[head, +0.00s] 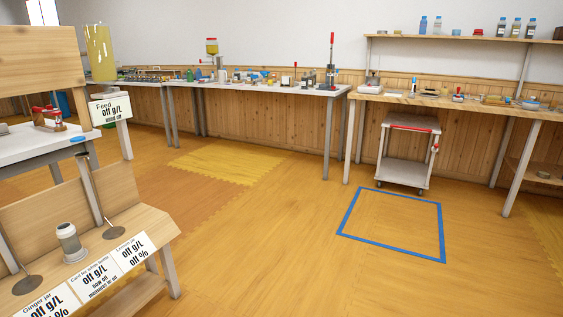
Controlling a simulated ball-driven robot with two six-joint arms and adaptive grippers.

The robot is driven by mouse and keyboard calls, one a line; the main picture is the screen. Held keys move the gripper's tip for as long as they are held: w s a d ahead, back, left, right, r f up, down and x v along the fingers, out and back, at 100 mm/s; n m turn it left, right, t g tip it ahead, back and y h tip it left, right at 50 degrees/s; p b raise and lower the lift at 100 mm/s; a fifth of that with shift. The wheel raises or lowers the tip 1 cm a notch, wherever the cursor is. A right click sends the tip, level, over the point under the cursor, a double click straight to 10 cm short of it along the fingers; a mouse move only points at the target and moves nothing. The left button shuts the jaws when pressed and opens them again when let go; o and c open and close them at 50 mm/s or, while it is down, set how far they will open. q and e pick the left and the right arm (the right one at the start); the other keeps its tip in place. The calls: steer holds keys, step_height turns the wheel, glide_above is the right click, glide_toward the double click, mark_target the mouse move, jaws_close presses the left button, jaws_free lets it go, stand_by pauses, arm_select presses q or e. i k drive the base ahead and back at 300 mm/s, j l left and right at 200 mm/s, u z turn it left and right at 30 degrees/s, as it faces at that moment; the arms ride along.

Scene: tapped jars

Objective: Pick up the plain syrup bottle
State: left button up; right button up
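I cannot tell which thing is the plain syrup bottle; no bottle has a readable name on it. A small pale grey bottle or jar (69,242) stands upright on the wooden bench at the lower left, behind the label cards. Several small bottles, some bluish, stand on the wall shelf at the upper right, including a blue one (423,25) and a darker one (516,28). A clear container of yellow liquid (98,52) stands at the upper left above the Feed card (110,108). Neither of my grippers is in view.
The low wooden bench (160,228) carries cards reading "off g/L" and round metal plates (121,233). Long worktables (270,90) with tools line the back wall. A white cart (406,155) stands behind a blue floor square (393,193). The middle floor is clear.

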mark_target(304, 79)
steer(key=i, duration=2.85)
steer(key=i+z, duration=0.15)
steer(key=i, duration=0.35)
steer(key=i+j+z, duration=0.15)
steer(key=i, duration=0.4)
steer(key=i+j+z, duration=0.15)
steer(key=i, duration=0.35)
